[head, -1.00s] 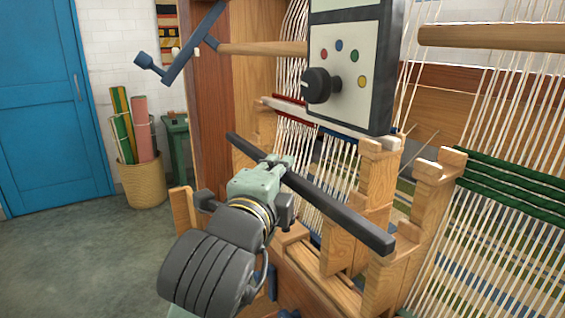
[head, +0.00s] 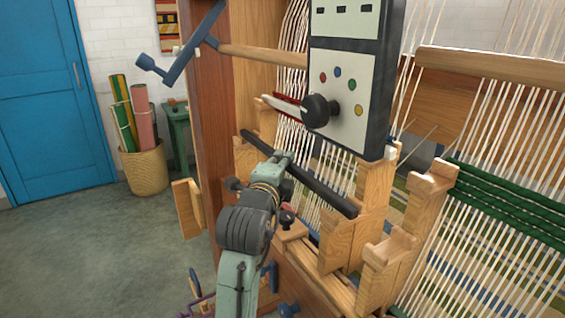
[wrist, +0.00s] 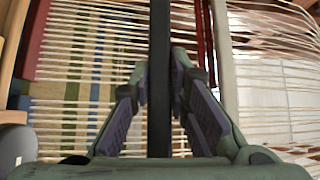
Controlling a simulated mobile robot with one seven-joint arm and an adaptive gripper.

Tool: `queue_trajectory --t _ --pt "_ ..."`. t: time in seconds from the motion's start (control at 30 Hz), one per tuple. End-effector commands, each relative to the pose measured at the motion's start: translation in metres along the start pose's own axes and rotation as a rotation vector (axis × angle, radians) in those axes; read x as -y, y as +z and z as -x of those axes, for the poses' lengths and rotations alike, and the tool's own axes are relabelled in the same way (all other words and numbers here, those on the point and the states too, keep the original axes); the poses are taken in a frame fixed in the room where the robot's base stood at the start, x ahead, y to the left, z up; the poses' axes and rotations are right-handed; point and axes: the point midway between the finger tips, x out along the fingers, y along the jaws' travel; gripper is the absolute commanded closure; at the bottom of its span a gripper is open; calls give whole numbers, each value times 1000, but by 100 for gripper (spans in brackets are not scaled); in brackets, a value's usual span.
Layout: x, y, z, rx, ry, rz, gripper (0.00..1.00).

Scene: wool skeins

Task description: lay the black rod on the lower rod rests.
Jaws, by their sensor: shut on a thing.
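The black rod (head: 320,187) slants across the front of the loom's white warp in the head view. My gripper (head: 283,160) is shut on it, left of its middle. In the wrist view the rod (wrist: 159,120) runs between the two fingers of my gripper (wrist: 160,78). The rod's right end is at the stepped wooden lower rest (head: 342,240). Its left end is by the left wooden rest (head: 243,158). Whether the rod touches either rest cannot be told. The rod hides part of the warp behind it.
A white panel with a black knob (head: 318,110) hangs above the rod. A wooden post (head: 375,175) rises behind its right end. Other stepped posts (head: 390,255) and green-wrapped warp (head: 500,195) are at right. Open floor (head: 110,250) lies at left.

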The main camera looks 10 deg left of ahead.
Motion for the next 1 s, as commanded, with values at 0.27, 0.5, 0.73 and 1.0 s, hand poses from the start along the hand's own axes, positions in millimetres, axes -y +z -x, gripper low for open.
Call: queue_trajectory --t 0.27,0.5,0.73,1.0 --pt "-5 0 1 0 -2 -1 100" --pt "-8 0 1 0 -1 0 82" --pt "-8 0 0 0 -1 0 67" --pt "-8 0 0 0 -1 0 64"
